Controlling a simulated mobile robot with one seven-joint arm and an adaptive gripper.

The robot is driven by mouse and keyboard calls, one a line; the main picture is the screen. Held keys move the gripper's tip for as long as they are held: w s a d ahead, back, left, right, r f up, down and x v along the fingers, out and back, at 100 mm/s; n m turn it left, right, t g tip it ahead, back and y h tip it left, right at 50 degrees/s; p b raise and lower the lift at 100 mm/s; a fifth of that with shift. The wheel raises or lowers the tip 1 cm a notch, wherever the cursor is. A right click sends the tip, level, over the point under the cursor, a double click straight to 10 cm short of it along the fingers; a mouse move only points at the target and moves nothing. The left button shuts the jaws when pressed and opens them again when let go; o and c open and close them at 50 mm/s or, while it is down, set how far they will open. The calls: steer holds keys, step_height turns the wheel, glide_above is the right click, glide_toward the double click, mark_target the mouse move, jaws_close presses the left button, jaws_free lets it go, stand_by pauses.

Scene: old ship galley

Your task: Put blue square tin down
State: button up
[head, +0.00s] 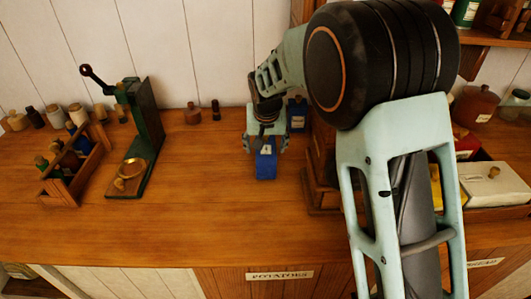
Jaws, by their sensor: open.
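The blue square tin (265,168) stands upright on the wooden counter in the head view, with a pale label on its upper front. My gripper (266,147) is over the tin, pointing down, with its open fingers to either side of the tin's top. The gripper hides the tin's upper part. I cannot tell whether a finger touches the tin.
Another dark blue tin (297,115) stands just behind, to the right. A wooden box (322,165) is close on the right. A green press (146,135) and a bottle carrier (74,170) stand at left. The wooden counter (215,215) is clear in front.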

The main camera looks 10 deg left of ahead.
steer(key=c, duration=1.4)
steer(key=shift+r, duration=0.1)
steer(key=shift+c, duration=1.2)
